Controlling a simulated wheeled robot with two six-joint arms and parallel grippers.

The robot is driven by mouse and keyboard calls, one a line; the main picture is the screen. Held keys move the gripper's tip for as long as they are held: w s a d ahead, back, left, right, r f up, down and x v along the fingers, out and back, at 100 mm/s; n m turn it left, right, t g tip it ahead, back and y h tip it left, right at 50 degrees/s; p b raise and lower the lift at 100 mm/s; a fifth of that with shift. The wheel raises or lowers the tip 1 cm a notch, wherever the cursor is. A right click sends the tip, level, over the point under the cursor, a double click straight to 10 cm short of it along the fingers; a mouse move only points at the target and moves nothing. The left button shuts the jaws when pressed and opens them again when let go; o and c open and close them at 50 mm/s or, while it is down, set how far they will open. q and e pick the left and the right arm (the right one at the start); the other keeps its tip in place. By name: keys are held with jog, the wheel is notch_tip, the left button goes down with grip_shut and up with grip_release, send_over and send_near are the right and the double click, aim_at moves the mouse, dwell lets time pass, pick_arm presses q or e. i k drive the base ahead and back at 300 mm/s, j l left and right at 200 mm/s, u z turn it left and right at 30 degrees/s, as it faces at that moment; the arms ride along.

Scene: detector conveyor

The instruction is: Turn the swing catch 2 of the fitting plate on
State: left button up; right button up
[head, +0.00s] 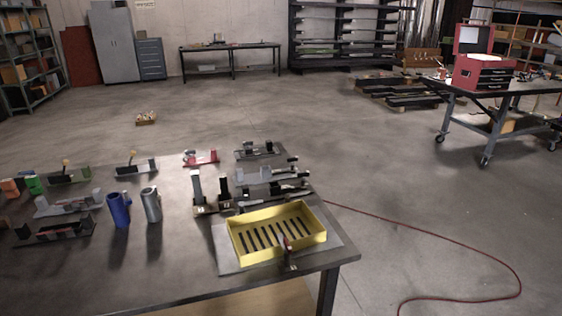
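Several small plates with fittings stand on the dark workbench (165,270), and I cannot tell for sure which is the fitting plate or which part is swing catch 2. One fixture has a tall grey post (196,186) and a shorter black post (223,188) standing upright, with small pale marks at their feet. A red-handled fitting (287,243) stands at the front edge of the yellow slotted tray (238,251). Two plates at the left, a green-grey one (69,177) and a grey one (137,168), carry yellow-tipped levers. Neither of my grippers is in view.
A blue cylinder (119,209) and a grey cylinder (152,205) stand upright on the bench. The yellow tray rests on a light grey sheet (226,257) near the front right corner. The bench front left is clear. A red hose (450,236) lies on the floor.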

aim_at(287, 191)
jog(key=i+l, duration=0.2)
jog(key=l, duration=0.2)
jog(key=i+l, duration=0.15)
jog(key=l, duration=0.25)
jog(key=i+l, duration=0.2)
jog(key=l, duration=0.2)
jog(key=i+l, duration=0.2)
jog(key=l, duration=0.2)
